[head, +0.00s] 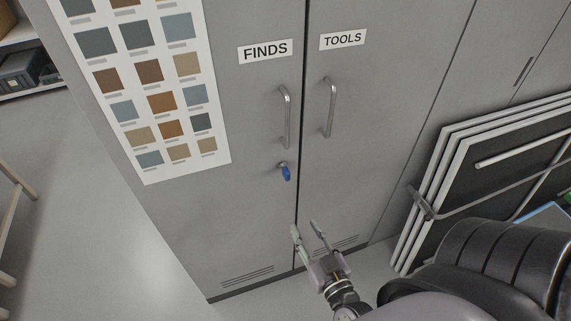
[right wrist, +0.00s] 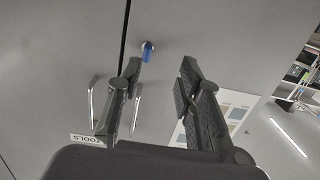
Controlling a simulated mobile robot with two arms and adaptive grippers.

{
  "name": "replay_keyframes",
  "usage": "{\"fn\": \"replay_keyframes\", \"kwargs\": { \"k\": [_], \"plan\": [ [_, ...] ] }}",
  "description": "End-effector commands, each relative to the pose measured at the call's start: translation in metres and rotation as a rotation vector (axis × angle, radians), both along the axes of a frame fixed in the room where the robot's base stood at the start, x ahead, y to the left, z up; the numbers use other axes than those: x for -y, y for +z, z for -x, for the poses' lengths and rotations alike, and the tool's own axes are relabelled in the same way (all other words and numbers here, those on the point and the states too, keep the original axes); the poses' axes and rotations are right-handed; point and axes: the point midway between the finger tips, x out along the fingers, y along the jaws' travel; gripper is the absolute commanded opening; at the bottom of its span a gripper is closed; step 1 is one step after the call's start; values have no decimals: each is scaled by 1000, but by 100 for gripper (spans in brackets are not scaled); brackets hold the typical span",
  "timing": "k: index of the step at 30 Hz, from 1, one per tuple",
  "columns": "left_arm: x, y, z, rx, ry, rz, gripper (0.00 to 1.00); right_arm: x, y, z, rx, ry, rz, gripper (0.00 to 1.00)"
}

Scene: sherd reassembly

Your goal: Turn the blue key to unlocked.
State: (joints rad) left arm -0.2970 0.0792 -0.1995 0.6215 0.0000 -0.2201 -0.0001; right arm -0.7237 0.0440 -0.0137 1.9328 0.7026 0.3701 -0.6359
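The blue key (head: 286,173) sits in a lock on the grey cabinet's left door, the one labelled FINDS, below that door's handle (head: 285,118). My right gripper (head: 306,228) is open and empty, below and slightly right of the key, and apart from it. In the right wrist view the blue key (right wrist: 147,54) shows beyond the gripper (right wrist: 161,65), nearer the left finger's tip; this view is upside down. The key's bow hangs downward in the head view. My left gripper is not in view.
The TOOLS door with its own handle (head: 329,107) is to the right of the seam. A colour chart (head: 150,95) is on the FINDS door. Framed dark panels (head: 490,175) lean at the right. Open floor (head: 110,240) lies to the left.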

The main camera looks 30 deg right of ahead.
Motion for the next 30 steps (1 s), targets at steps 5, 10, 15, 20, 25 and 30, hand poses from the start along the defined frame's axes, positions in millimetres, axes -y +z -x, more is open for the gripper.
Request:
{"fn": "replay_keyframes", "kwargs": {
  "k": [5,10,15,20,25,30],
  "plan": [
    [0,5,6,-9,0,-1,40,11,38,-2,66,-38,7,33],
    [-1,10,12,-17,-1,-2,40,16,41,-23,73,-40,6,33],
    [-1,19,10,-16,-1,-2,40,24,42,-58,72,-39,7,33],
    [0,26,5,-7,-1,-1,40,32,41,-93,71,-38,8,33],
    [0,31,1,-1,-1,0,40,41,39,-127,69,-37,7,33],
    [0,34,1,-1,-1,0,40,47,39,-153,69,-37,7,33]
  ]
}}
